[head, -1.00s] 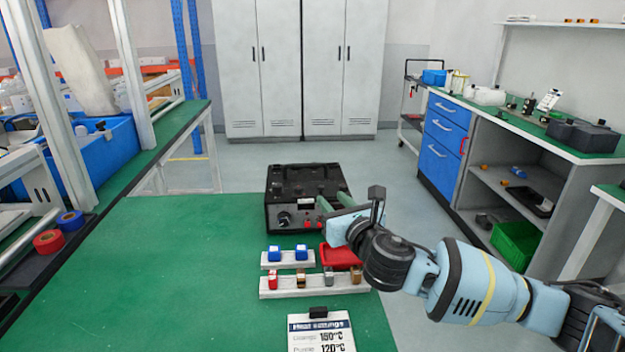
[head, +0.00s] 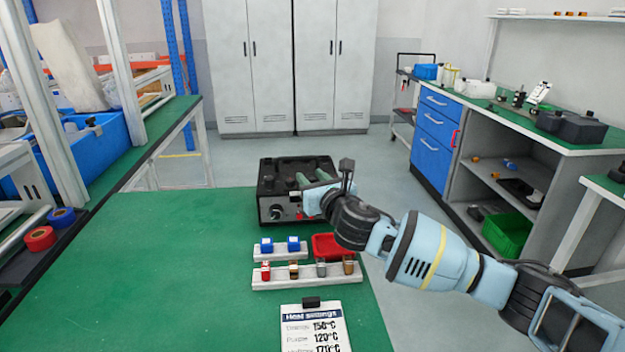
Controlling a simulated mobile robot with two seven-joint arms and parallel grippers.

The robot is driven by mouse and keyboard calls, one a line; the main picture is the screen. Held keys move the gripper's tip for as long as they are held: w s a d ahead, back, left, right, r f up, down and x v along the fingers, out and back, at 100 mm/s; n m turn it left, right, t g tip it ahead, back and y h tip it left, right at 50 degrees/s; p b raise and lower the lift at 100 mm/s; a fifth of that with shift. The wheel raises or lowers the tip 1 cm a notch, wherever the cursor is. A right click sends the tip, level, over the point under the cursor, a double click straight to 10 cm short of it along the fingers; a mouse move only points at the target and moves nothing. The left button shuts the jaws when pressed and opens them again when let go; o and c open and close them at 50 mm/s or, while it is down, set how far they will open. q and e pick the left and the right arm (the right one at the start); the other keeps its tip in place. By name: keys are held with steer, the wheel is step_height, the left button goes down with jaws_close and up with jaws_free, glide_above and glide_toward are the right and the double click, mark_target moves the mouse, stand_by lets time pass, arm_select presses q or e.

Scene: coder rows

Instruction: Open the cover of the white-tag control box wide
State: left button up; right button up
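A black control box (head: 270,191) stands at the far end of the green table, with a round dial and small red parts on its front. My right gripper (head: 312,178) is over the right part of the box, and its two greenish fingers stand apart with nothing seen between them. Its wrist hides the box's front right corner. I cannot tell whether the fingers touch the box or how its cover stands. No white tag can be made out on the box. My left gripper is not in view.
Blue and other small pieces sit on two white racks (head: 305,277) in front of the box, beside a red tray (head: 330,240). A heat settings card (head: 315,330) lies nearer. The green table (head: 160,270) is clear on the left.

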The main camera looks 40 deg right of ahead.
jaws_close()
stand_by(0.4)
